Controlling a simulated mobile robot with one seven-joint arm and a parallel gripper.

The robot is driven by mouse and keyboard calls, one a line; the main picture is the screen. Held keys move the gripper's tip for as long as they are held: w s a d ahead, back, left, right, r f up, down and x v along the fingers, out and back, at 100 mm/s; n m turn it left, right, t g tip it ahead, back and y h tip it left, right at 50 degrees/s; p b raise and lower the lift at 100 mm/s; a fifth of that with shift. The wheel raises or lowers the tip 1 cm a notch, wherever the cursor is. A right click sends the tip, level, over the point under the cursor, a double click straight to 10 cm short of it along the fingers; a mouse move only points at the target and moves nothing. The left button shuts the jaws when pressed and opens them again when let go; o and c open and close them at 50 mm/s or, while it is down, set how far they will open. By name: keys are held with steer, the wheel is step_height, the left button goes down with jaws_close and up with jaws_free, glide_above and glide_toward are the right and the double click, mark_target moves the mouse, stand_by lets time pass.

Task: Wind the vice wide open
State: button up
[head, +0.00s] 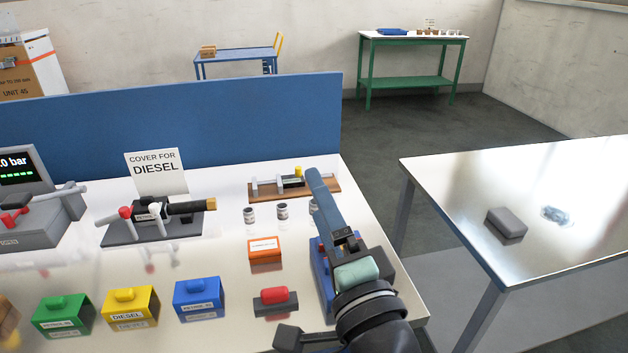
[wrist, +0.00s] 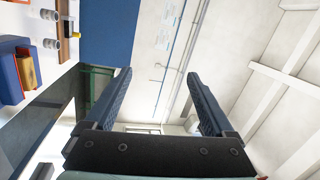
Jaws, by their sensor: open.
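No vice shows clearly enough to be named for certain. A blue fixture (head: 322,278) on the white bench is partly hidden behind my arm, and a wooden board with grey uprights and a yellow part (head: 293,188) lies at the bench's far right. Either could be the vice; I cannot tell. My gripper (head: 313,174) points up and away above the right end of the bench. In the wrist view my gripper (wrist: 158,74) has its two blue fingers wide apart with nothing between them. It touches neither fixture in that view.
A red-topped block (head: 274,300), an orange box (head: 263,247) and small jars (head: 283,211) stand left of my arm. Green (head: 64,316), yellow (head: 130,309) and blue (head: 199,300) covers line the front. A valve unit (head: 150,227) stands behind them. A blue panel (head: 180,125) backs the bench.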

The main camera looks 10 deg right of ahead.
steer(key=r+n, duration=0.1)
steer(key=a+r, duration=0.1)
steer(key=r, duration=0.1)
steer(key=shift+w+r+n, duration=0.1)
steer(key=shift+r+n, duration=0.05)
steer(key=shift+n, duration=0.25)
steer(key=s+d+f+m+g+h+b, duration=0.1)
steer(key=s+d+f+m+b, duration=0.25)
steer(key=f+m, duration=0.55)
steer(key=s+d+f+m+b, duration=0.25)
steer(key=s+f+m, duration=0.25)
steer(key=f, duration=0.7)
steer(key=s+d+f+m+g+h+b, duration=0.1)
steer(key=s+d+f+m+b, duration=0.1)
steer(key=s+d+f+m, duration=0.65)
steer(key=shift+n, duration=0.65)
steer(key=w+a, duration=0.1)
steer(key=w, duration=0.4)
steer(key=w+a+f, duration=0.1)
steer(key=w+a, duration=0.1)
steer(key=w, duration=0.4)
steer(key=w+a+f, duration=0.1)
steer(key=w+a, duration=0.1)
steer(key=w, duration=0.3)
steer(key=shift+w+f, duration=0.2)
steer(key=shift+w, duration=0.2)
